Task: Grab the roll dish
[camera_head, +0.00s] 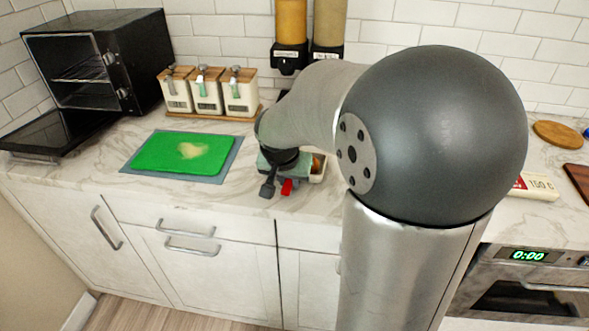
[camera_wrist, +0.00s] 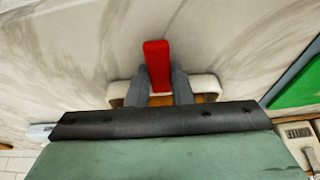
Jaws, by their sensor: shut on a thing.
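The roll dish (camera_head: 319,170) is a small pale dish on the counter in the head view, with orange-brown contents. Much of it is hidden behind my arm and gripper. In the wrist view its white ends (camera_wrist: 205,87) show on both sides of my gripper (camera_wrist: 160,84), with orange-brown between. My gripper points down at the dish with its two grey fingers shut on it. A red piece (camera_wrist: 157,62) shows between and beyond the fingers; I cannot tell what it belongs to. I cannot tell whether the dish is clear of the counter.
A green cutting board (camera_head: 180,153) lies left of the dish. Three canisters (camera_head: 205,93) stand behind it, and a black oven (camera_head: 95,60) with its door open stands far left. Dispensers (camera_head: 291,35) hang behind my arm. Bare counter lies in front.

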